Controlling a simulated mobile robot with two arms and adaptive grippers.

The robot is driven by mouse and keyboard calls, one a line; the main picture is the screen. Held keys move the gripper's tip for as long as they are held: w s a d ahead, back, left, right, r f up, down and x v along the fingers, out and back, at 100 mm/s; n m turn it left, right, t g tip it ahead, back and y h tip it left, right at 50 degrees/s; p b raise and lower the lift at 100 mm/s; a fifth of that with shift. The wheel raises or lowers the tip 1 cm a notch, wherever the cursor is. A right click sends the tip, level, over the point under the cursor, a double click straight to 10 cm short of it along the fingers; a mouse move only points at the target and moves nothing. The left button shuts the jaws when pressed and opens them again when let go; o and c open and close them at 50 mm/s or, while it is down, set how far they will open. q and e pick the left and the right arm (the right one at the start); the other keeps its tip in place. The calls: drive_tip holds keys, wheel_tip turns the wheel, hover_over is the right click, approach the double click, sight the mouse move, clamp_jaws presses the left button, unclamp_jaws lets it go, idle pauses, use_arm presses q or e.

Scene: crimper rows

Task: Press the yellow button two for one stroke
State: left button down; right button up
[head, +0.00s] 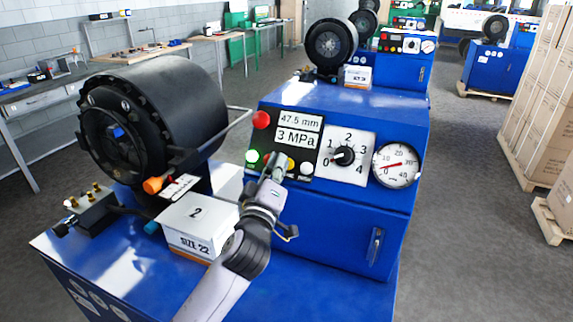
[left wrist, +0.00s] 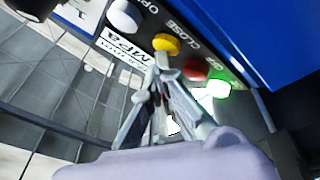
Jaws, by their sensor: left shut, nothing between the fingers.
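The yellow button (head: 290,163) sits on the black control panel of the blue crimper (head: 335,215) beside the box marked 2. In the left wrist view the yellow button (left wrist: 166,43) is labelled CLOSE. My left gripper (head: 277,163) is shut and empty in front of the panel. In the left wrist view its fingertips (left wrist: 162,62) are right at the lower edge of the yellow button. I cannot tell whether they touch it. The display reads 47.5 mm and 3 MPa. My right gripper is not in view.
A white button (left wrist: 125,15) and a red button (left wrist: 195,68) flank the yellow one. A lit green button (head: 252,156) is at the panel's left. A selector dial (head: 344,156) and a gauge (head: 396,165) are to the right.

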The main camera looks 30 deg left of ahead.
use_arm(q)
drive_tip(key=shift+s+d+r+p, duration=0.1)
drive_tip(key=shift+s+r+p, duration=0.3)
drive_tip(key=shift+s, duration=0.35)
drive_tip(key=s+r, duration=0.1)
drive_tip(key=s+r+p, duration=0.1)
drive_tip(key=s+p, duration=0.1)
drive_tip(key=s, duration=0.1)
drive_tip(key=shift+d+r, duration=0.1)
drive_tip(key=shift+r, duration=0.3)
idle(1.2)
